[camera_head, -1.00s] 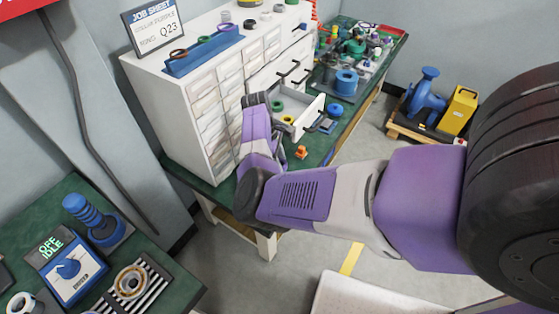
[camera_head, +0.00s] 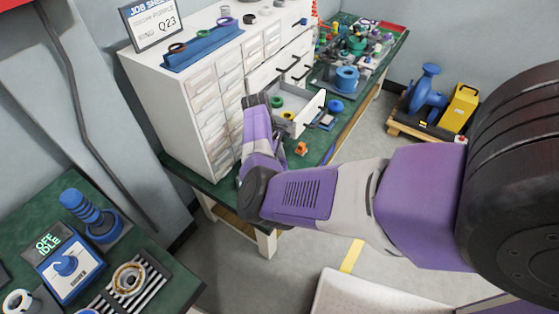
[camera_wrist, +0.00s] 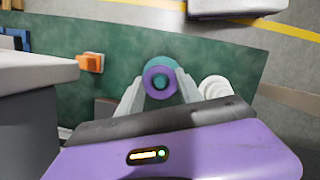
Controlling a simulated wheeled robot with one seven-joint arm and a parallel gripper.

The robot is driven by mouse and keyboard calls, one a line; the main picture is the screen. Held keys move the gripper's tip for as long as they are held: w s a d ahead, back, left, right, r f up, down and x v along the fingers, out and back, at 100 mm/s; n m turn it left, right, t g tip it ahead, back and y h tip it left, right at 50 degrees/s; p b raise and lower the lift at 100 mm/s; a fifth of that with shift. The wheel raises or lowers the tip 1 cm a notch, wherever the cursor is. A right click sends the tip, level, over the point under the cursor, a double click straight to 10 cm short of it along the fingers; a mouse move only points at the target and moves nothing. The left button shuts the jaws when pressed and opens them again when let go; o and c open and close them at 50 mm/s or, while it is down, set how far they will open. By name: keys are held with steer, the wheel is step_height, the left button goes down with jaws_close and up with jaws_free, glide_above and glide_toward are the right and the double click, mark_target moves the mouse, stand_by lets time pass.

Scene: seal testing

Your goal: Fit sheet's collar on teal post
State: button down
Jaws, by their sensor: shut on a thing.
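A purple collar (camera_wrist: 149,80) is between the two pale fingers of my gripper (camera_wrist: 159,86) in the wrist view. My gripper is shut on it. The teal post (camera_wrist: 160,62) shows past the collar's far edge, and teal also shows through its hole. The two look nearly in line, but I cannot tell whether the collar is around the post or above it. In the head view my arm hides the collar, post and fingertips. The job sheet (camera_head: 152,24) stands on the white cabinet and reads Q23.
The white drawer cabinet (camera_head: 205,110) has an open drawer (camera_head: 308,112) close to my wrist. An orange piece (camera_wrist: 90,62) lies on the green bench (camera_wrist: 122,55). A white stepped piece (camera_wrist: 215,88) stands right of my fingers.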

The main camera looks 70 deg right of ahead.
steer(key=shift+f, duration=0.2)
steer(key=c, duration=0.7)
jaws_free()
step_height(320, 180, up, 7)
steer(key=p, duration=0.7)
steer(key=shift+r, duration=0.1)
